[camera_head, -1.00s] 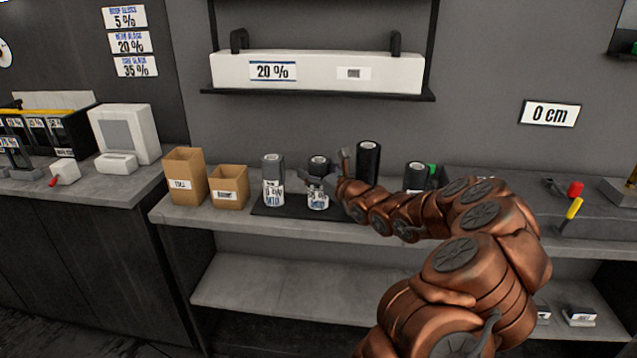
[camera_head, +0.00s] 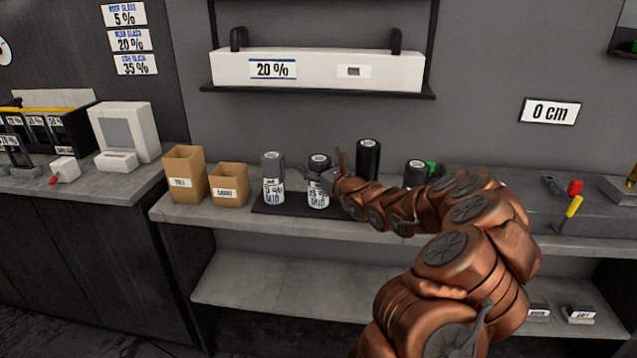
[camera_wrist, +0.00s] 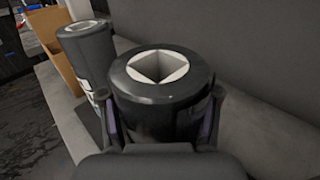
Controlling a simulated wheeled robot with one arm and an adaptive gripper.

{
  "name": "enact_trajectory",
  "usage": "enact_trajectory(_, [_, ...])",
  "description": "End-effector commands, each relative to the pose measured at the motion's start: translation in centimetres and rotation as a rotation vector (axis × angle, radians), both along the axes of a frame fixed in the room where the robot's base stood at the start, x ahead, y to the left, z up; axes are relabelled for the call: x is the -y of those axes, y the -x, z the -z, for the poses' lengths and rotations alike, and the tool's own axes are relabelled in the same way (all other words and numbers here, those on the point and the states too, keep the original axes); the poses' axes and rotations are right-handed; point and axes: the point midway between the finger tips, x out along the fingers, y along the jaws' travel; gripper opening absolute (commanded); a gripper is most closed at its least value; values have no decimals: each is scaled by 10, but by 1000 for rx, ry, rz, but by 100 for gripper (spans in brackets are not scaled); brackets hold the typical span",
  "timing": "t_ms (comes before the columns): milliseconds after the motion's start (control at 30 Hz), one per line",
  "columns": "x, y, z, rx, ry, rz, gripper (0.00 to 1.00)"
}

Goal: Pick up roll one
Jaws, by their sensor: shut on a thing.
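Several film rolls stand upright on the rear counter. My gripper (camera_head: 320,177) is shut on the dark roll (camera_head: 318,160), second from the left, which has a white label low on its side. In the wrist view this black roll (camera_wrist: 160,112), with a pale core and square hole, sits between the two fingers (camera_wrist: 163,128). It looks upright at mat height; its base is hidden in the wrist view. A grey roll (camera_head: 273,165) stands just left of it. A taller black roll (camera_head: 368,160) stands to the right, partly behind my arm. No roll's label visibly reads "one".
Two cardboard boxes (camera_head: 184,174) (camera_head: 230,186) stand left of the rolls. A dark mat (camera_head: 268,211) lies under the rolls. Another black roll (camera_head: 416,172) stands farther right, behind my arm. A white bar marked 20 % (camera_head: 318,71) is on the wall shelf above.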

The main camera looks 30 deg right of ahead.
Motion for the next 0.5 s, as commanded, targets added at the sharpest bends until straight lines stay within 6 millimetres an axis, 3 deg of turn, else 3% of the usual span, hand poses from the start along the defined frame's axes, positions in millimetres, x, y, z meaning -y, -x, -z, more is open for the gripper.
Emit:
enact_trajectory(100, [0, 0, 0, -1, 0, 0, 9])
enact_trajectory(267, [0, 0, 0, -1, 0, 0, 8])
enact_trajectory(300, [0, 0, 0, -1, 0, 0, 1])
enact_trajectory(500, [0, 0, -1, 0, 0, 0, 0])
